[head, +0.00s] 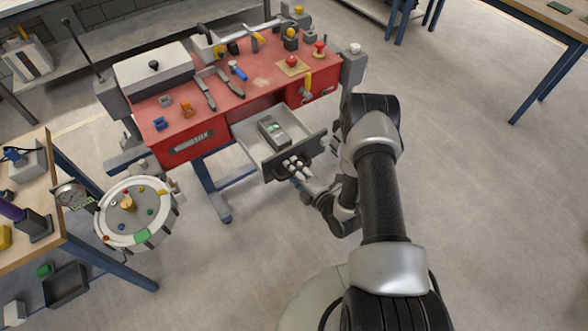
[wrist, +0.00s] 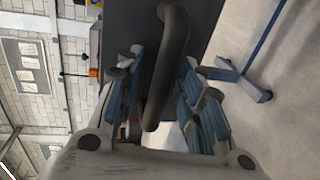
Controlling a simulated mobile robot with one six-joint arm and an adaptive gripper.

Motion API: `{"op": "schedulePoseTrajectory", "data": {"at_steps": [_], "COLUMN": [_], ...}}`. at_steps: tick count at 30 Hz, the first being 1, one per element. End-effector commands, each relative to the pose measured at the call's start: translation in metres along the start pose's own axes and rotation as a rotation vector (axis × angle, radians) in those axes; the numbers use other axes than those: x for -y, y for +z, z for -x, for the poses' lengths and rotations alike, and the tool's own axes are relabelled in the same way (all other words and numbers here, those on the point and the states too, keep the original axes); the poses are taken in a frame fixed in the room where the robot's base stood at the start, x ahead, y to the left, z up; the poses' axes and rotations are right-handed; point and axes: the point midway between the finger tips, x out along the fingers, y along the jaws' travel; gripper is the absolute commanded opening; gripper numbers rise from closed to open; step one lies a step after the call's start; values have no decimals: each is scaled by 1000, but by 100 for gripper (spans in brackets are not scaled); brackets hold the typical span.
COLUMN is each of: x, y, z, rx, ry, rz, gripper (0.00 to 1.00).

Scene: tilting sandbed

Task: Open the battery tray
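The battery tray (head: 254,152) is a light grey drawer with a dark front panel. It is pulled well out from under the red bench (head: 225,116). A grey battery pack (head: 275,130) with a green mark lies in it. My gripper (head: 297,165) is at the tray's front. It appears closed around the dark bar handle (head: 284,172), which the fingers partly hide. In the wrist view the curved handle (wrist: 170,75) lies between the fingers of my gripper (wrist: 161,62), with the dark panel (wrist: 204,20) behind. Exact finger contact is hard to see.
Tools, a blue-handled item and a red button (head: 292,61) are on the bench top. A round white sandbed (head: 120,226) stands at left beside a wooden table (head: 25,245). The floor (head: 480,200) at right is clear.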

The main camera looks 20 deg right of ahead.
Motion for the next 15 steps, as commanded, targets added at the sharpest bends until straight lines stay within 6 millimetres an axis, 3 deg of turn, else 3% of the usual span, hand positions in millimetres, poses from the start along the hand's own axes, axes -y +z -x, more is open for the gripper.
{"op": "schedulePoseTrajectory", "data": {"at_steps": [15], "x": [0], "y": [2], "z": [96], "rx": [6], "ry": [0], "rz": [-5], "gripper": [35]}}
